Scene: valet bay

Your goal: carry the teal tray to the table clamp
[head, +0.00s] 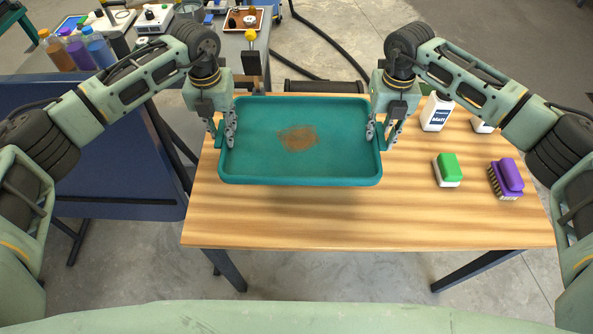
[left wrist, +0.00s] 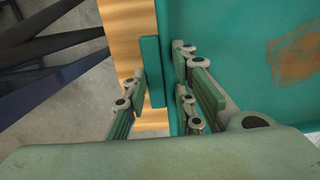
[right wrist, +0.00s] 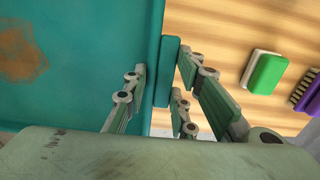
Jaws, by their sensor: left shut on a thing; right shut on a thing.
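The teal tray (head: 330,172) lies level over the back left of the wooden table, with a brown stain inside. I cannot tell whether it touches the tabletop. My left gripper (head: 222,132) is shut on its left side. In the left wrist view the fingers straddle the teal handle (left wrist: 152,72) and wall. My right gripper (head: 382,130) is shut on its right side. The right wrist view shows the fingers around that handle (right wrist: 167,70). A dark upright piece with a yellow knob (head: 250,36) at the grey bench's edge may be the table clamp.
The wooden table (head: 350,225) is clear in front. To its right are a green-topped block (head: 447,168), a purple brush (head: 507,178) and a white bottle (head: 436,113). A dark blue panel (head: 90,150) stands left. The grey bench behind holds bottles (head: 78,50) and a small tray (head: 245,18).

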